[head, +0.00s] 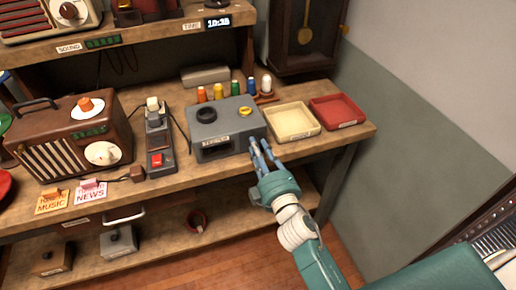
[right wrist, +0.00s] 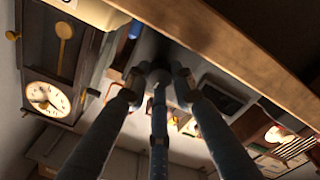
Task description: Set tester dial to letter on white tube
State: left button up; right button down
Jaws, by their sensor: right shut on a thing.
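The grey tester box (head: 221,123) stands on the wooden bench, with a dark round socket and a yellow ring on top. The white tube (head: 266,83) stands behind its right end, last in a row of coloured tubes; its letter is too small to read. My right gripper (head: 257,149) is at the tester's front right corner. In the right wrist view its three fingers close around a dark round knob, which looks like the tester dial (right wrist: 158,74). The fingers hide most of the dial, so its setting cannot be read. My left gripper is not in view.
A cream tray (head: 272,121) and a red tray (head: 337,124) lie right of the tester. A device with a red button (head: 156,159) and a brown radio (head: 40,149) stand to its left. A pendulum clock (head: 304,38) stands behind. The bench's front edge runs below the gripper.

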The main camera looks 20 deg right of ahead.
jog(key=shift+s+d+f, duration=0.1)
jog(key=shift+f, duration=0.25)
jog(key=c, duration=1.7)
grip_release()
jog(key=shift+c, duration=0.2)
jog(key=shift+o, duration=1.4)
jog(key=shift+r, duration=0.15)
jog(key=s, duration=1.2)
jog(key=shift+d, duration=0.25)
